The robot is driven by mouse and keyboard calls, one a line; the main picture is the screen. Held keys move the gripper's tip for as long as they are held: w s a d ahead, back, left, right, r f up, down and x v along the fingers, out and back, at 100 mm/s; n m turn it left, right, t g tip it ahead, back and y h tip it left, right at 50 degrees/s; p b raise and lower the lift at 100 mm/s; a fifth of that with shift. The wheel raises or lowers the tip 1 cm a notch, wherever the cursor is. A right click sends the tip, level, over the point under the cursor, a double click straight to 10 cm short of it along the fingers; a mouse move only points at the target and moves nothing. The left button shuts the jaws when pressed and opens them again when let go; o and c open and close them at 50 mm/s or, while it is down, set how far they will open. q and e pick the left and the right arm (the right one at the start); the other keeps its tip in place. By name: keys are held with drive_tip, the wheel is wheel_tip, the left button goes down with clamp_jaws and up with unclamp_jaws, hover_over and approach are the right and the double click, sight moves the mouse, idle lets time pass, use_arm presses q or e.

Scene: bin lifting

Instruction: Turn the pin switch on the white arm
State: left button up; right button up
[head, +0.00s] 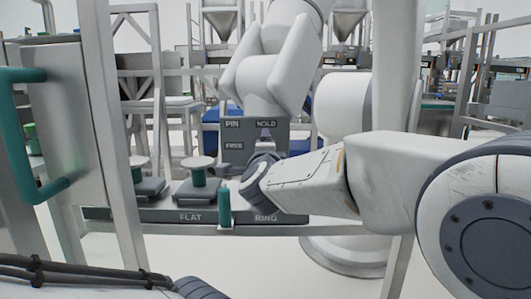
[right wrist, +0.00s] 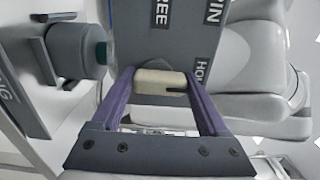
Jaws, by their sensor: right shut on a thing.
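The pin switch panel (head: 238,146) is a grey box with PIN, HOLD and FREE labels, in front of the white arm (head: 275,70) in the head view. My right gripper (head: 264,143) is at the panel's right side, and its own wrist hides much of it. In the right wrist view, the purple fingers of my right gripper (right wrist: 160,78) are shut on the cream switch knob (right wrist: 158,80). The knob has a dark mark on its right end. The HOLD label is at the right fingertip, and FREE is farther up. My left gripper is not in view.
A bench edge (head: 157,215) labelled FLAT and RING runs below the panel. White-topped spools (head: 198,163) on grey bases and a green post (head: 224,207) stand there. A grey cabinet with a green handle (head: 22,140) is at the left.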

idle(0.4)
drive_tip(key=o, duration=1.2)
drive_tip(key=shift+o, duration=0.2)
drive_tip(key=s+p, duration=0.1)
drive_tip(key=s, duration=0.9)
drive_tip(key=shift+s, duration=0.25)
